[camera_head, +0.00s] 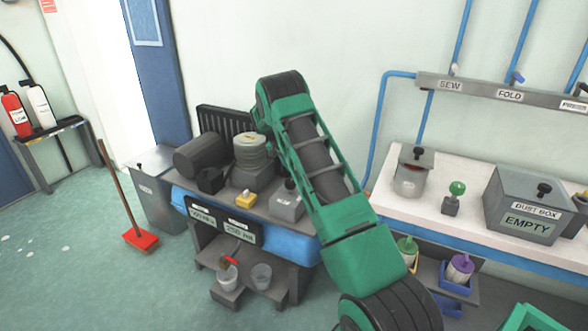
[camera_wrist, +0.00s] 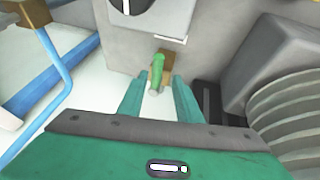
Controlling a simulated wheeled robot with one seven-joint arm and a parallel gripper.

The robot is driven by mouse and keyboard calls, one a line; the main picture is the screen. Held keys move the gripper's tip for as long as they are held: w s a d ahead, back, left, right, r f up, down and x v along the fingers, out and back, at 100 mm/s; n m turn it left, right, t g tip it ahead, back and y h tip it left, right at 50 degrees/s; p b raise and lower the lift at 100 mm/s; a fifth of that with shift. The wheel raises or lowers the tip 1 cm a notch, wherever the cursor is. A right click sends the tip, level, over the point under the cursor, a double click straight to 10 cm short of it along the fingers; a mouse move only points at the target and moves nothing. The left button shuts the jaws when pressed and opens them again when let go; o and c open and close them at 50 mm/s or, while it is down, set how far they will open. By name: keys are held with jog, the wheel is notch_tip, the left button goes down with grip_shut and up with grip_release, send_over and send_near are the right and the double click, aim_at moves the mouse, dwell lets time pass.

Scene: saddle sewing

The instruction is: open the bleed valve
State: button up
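In the wrist view, a small green handle (camera_wrist: 157,70) on a brass-coloured fitting (camera_wrist: 168,58) sticks out from the lower edge of a grey housing (camera_wrist: 188,22). It looks like the bleed valve. My gripper (camera_wrist: 157,85) is open, with one green finger on each side of the handle in the picture. Gaps show between handle and fingers. I cannot tell whether the handle is between the fingertips or just beyond them. In the head view my green arm reaches to the back of the machine bench, and the gripper and valve cannot be made out.
In the wrist view, a ribbed grey cylinder (camera_wrist: 286,115) stands close on the right and a blue pipe (camera_wrist: 58,65) runs on the left. In the head view, a dark cylinder (camera_head: 197,153), a yellow block (camera_head: 246,199) and a grey box (camera_head: 287,206) sit on the bench.

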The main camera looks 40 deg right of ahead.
jog(key=shift+s, duration=0.1)
jog(key=v, duration=1)
jog(key=shift+a+r, duration=0.2)
jog(key=shift+r, duration=0.05)
